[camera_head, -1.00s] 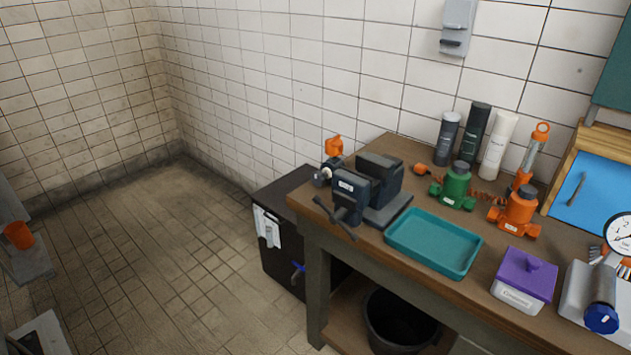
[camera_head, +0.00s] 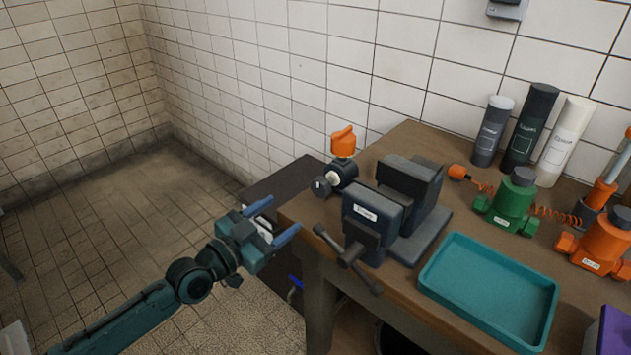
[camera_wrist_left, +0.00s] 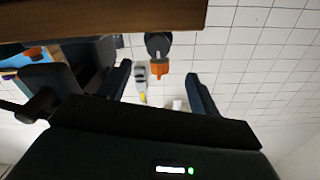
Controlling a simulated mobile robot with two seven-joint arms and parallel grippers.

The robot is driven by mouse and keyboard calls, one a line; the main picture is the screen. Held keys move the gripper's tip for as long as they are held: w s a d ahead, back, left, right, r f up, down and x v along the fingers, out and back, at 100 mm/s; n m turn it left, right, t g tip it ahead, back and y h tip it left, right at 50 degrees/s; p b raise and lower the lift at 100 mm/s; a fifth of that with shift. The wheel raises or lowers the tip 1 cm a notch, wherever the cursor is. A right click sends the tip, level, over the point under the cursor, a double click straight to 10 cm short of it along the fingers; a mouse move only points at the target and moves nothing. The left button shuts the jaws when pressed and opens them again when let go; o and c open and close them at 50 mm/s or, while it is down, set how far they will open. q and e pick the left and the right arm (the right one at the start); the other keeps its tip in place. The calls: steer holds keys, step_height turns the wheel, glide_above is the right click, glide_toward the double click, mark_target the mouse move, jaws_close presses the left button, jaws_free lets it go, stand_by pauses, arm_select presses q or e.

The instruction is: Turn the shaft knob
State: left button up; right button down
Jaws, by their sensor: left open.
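A small dark valve-like unit (camera_head: 343,176) stands at the bench's left back corner, with an orange knob (camera_head: 343,142) on top and a pale shaft end with a black knob (camera_head: 321,187) facing left. I cannot tell which of these two is the shaft knob. My left gripper (camera_head: 279,219) is open and empty, left of the bench edge and apart from the unit. In the left wrist view, which looks upside down, the orange knob (camera_wrist_left: 159,68) shows beyond and between the open fingers (camera_wrist_left: 160,88). My right gripper is not in view.
A dark vise (camera_head: 375,215) stands just right of the unit, its handle sticking out at the front. A teal tray (camera_head: 490,338), a green pump body (camera_head: 511,203) and several bottles (camera_head: 492,132) are farther right. The floor left of the bench is clear.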

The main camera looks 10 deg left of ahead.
mark_target(318, 189)
arm_select(q)
steer(key=b+x, duration=0.1)
steer(key=x, duration=1)
steer(key=shift+d, duration=0.25)
steer(key=shift+w+d, duration=0.3)
steer(key=shift+w, duration=0.15)
steer(key=shift+w+r, duration=0.1)
steer(key=shift+c, duration=0.4)
